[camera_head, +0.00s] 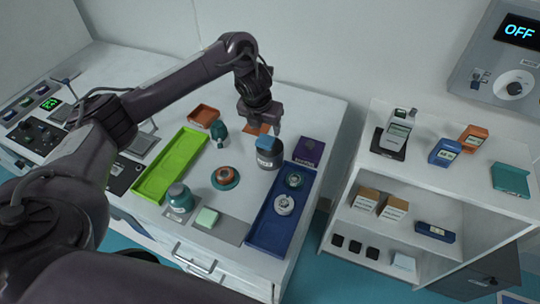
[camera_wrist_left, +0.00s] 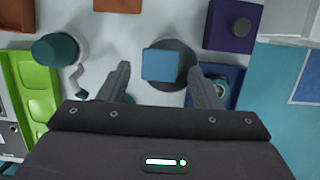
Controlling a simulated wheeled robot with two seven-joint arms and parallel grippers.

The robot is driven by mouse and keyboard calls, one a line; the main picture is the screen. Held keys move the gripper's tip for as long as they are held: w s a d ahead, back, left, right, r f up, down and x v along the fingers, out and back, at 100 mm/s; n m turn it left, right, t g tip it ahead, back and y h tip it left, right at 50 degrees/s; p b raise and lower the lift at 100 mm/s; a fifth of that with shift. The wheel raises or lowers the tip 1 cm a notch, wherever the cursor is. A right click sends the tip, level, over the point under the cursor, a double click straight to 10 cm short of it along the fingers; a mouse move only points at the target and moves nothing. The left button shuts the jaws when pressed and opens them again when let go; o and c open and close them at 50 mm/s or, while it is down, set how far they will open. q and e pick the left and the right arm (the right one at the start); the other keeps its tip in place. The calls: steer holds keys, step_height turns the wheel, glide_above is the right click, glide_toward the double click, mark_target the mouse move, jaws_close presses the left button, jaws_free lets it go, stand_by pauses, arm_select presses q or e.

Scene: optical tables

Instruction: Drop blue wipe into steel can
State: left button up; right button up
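The blue wipe (camera_head: 266,143) is a small folded square at the can's mouth. In the left wrist view the wipe (camera_wrist_left: 160,65) overlaps the left part of the round dark can (camera_wrist_left: 182,88). I cannot tell whether it rests on the rim or is just above it. My left gripper (camera_head: 261,121) is above and behind the can. In the left wrist view its fingers are spread, with gaps on both sides of the wipe. My right gripper is not in view.
A green tray (camera_head: 157,187) lies left of the can and a blue tray (camera_head: 266,233) to the right. A teal bottle (camera_head: 219,135), an orange tray (camera_head: 203,113) and a purple block (camera_head: 309,151) are nearby. A white shelf (camera_head: 447,179) stands at the right.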

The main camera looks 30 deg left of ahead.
arm_select(q)
steer(key=shift+o, duration=0.9)
steer(key=shift+r, duration=0.35)
steer(key=p+v, duration=0.3)
steer(key=v, duration=0.4)
steer(key=shift+s, duration=0.1)
